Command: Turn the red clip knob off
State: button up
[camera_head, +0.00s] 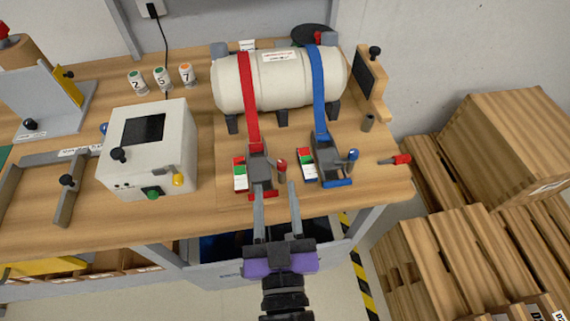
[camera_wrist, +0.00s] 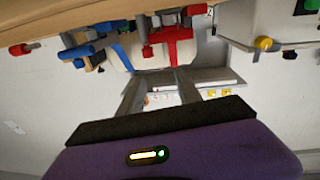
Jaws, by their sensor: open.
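The red clip (camera_head: 262,172) sits near the front edge of the wooden table, at the end of a red strap over a white tank (camera_head: 280,80). Its red-tipped knob (camera_head: 281,164) stands up at the clip's right side. My gripper (camera_head: 275,188) is open and empty, its two fingers pointing at the red clip from the table's front. The left fingertip appears close to the clip's front end; contact cannot be told. In the wrist view the red clip (camera_wrist: 178,33) is beyond my fingers (camera_wrist: 160,72).
A blue clip (camera_head: 328,160) with a blue knob (camera_head: 353,154) stands just right of the red one. A white control box (camera_head: 150,150) is at left. A small red-ended handle (camera_head: 402,159) is at the table's right edge. Wooden crates (camera_head: 440,245) fill the right floor.

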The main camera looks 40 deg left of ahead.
aim_at(282, 168)
jog(key=shift+w+a+f+m+h, duration=0.1)
jog(key=shift+w+f+m+h, duration=0.3)
jog(key=shift+w+f+h, duration=0.2)
jog(key=shift+w+f+m, duration=0.25)
jog(key=shift+f+m, duration=0.1)
jog(key=shift+m, duration=0.05)
jog(key=p+x, duration=0.2)
jog(key=x, duration=0.5)
jog(key=shift+w, duration=0.25)
grip_shut()
